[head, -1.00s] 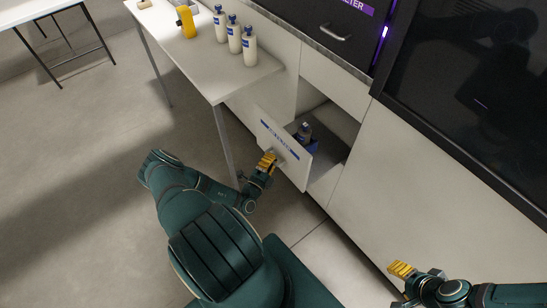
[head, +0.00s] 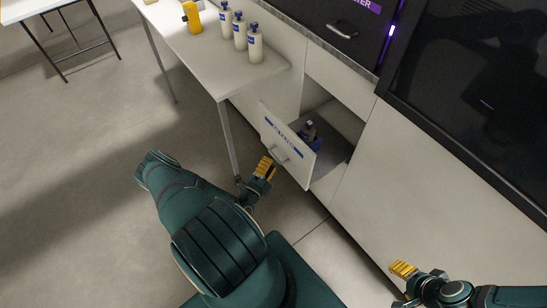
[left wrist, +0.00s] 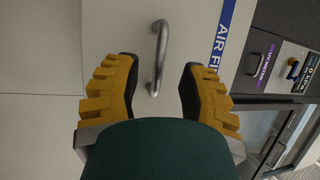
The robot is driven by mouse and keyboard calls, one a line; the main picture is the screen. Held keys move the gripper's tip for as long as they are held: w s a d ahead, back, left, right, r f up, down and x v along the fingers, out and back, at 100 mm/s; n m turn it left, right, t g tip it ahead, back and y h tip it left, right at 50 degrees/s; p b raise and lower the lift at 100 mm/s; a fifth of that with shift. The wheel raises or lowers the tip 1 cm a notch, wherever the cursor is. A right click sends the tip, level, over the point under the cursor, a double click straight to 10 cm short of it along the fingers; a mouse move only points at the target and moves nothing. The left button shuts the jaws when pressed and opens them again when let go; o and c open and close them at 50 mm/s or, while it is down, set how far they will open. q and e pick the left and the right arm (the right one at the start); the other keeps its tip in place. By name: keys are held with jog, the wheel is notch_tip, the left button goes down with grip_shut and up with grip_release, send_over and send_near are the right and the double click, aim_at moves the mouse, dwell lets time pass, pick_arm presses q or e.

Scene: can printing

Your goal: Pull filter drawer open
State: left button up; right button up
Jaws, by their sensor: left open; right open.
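The filter drawer (head: 285,150) stands pulled out from the white cabinet, its front bearing a blue label strip and a metal handle (head: 279,154). In the left wrist view the handle (left wrist: 157,58) shows between the two spread yellow fingers, beside a blue strip with partly hidden lettering (left wrist: 219,45). My right gripper (head: 403,269) is at the lower right, away from the drawer.
A white side table (head: 222,75) left of the drawer carries several white bottles (head: 240,32) and a yellow container (head: 192,17). Its leg (head: 228,140) stands close to my left arm. A large dark-framed panel (head: 470,100) is at the right.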

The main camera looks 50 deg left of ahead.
pick_arm(q)
jog(key=v, duration=0.8)
jog(key=shift+s, duration=0.15)
